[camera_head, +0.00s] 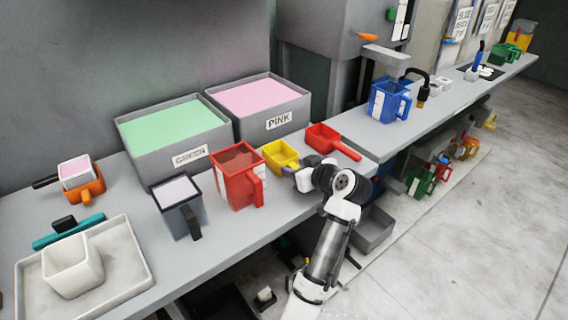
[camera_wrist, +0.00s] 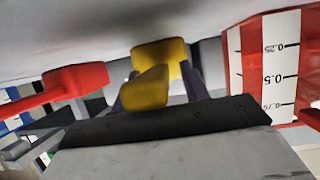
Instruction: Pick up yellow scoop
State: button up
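The yellow scoop (camera_head: 281,155) stands on the grey counter between the red measuring jug and the red scoop. Its handle points toward my gripper (camera_head: 299,175), which is right at the handle in the head view. In the wrist view, the yellow scoop (camera_wrist: 160,52) is straight ahead, and its handle lies between the two fingers of my gripper (camera_wrist: 160,75). The fingers stand apart on either side of the handle, with a gap visible on the right. The fingertips' contact with the scoop is not clear.
The red jug (camera_head: 237,177) stands close on the left and the red scoop (camera_head: 330,140) close on the right. Bins of green (camera_head: 182,158) and pink (camera_head: 284,124) material stand behind. A dark-handled grey jug (camera_head: 183,215) is farther left. The counter's front edge is near my arm.

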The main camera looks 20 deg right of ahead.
grip_shut()
